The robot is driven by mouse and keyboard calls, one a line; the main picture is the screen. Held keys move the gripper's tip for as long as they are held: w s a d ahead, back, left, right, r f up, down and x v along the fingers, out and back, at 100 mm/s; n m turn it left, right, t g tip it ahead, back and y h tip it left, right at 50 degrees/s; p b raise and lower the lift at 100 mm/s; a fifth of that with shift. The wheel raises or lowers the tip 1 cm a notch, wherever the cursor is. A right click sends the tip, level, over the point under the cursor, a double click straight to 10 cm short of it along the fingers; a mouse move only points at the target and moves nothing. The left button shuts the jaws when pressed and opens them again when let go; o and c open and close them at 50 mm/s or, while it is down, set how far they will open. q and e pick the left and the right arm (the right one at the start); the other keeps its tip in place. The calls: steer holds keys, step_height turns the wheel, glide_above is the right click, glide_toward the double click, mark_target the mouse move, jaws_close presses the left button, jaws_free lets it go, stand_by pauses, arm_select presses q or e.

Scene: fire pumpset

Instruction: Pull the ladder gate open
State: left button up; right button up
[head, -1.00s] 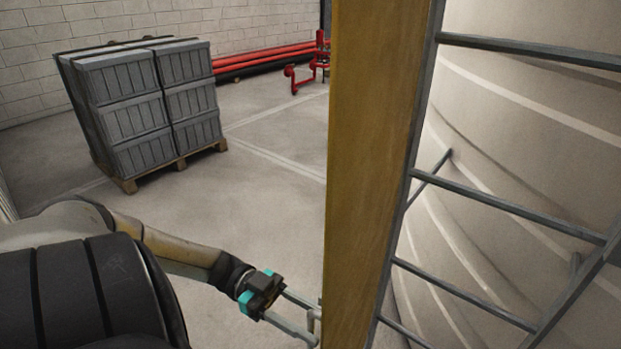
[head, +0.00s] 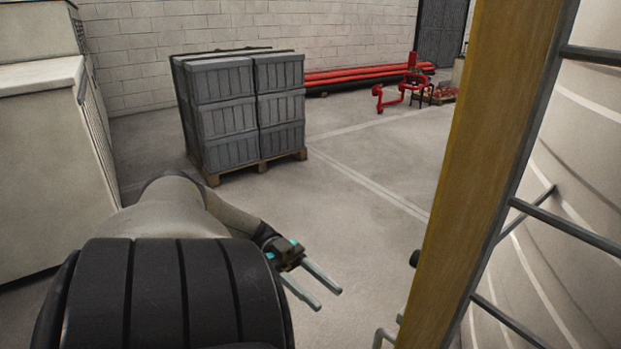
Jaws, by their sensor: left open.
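The ladder gate shows as a tall yellow panel (head: 487,160), seen nearly edge-on, right of centre in the head view. A small grey handle (head: 382,337) sticks out to the left of its lower part, at the bottom edge of the picture. The grey ladder rungs (head: 570,228) stand directly to its right. My left gripper (head: 328,298) is open and empty. It points to the lower right, left of the handle and apart from it. My right gripper is not in view.
A pallet of stacked grey crates (head: 233,115) stands at the back left. A pale cabinet (head: 50,160) is at the left edge. Red pipes (head: 350,77) and red pipe fittings (head: 400,90) lie along the back wall. A pale tank (head: 560,270) curves behind the ladder. Floor between is clear.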

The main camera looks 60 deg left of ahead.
arm_select(q)
steer(key=shift+b+v, duration=0.4)
steer(key=shift+v, duration=0.75)
